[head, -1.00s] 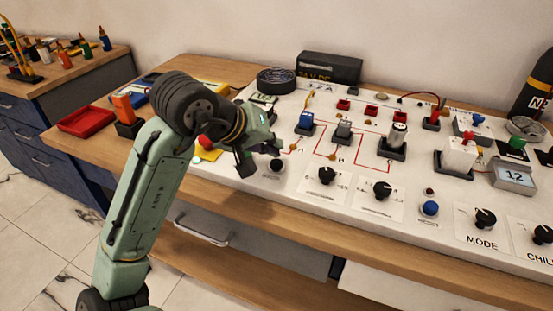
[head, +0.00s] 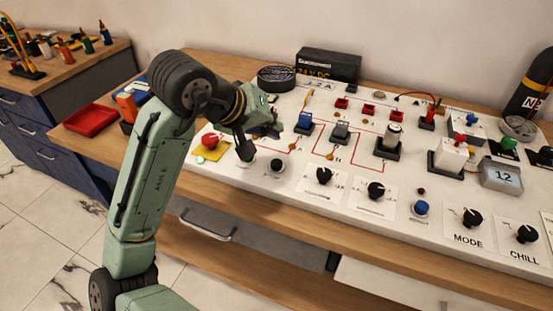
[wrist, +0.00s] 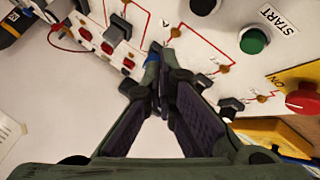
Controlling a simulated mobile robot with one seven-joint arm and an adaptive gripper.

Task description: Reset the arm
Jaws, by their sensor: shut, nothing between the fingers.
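My gripper (head: 262,134) hangs over the left part of the white gauge panel (head: 300,195), with my green arm folded above it. In the wrist view, my gripper's two dark fingers (wrist: 160,98) come together with nothing visible between them. A red knob on a yellow plate (head: 210,141) lies left of the gripper; it also shows in the wrist view (wrist: 305,98). A blue switch (head: 305,122) stands to the gripper's right. The green START button (wrist: 253,41) shows in the wrist view, clear of the fingers. I cannot tell whether the fingers touch the panel.
Black dials (head: 323,176), a grey switch (head: 340,133) and a display reading 12 (head: 502,174) fill the panel to the right. A black power box (head: 328,65) stands at the back. A red tray (head: 91,120) and an orange item (head: 127,106) lie left of my arm.

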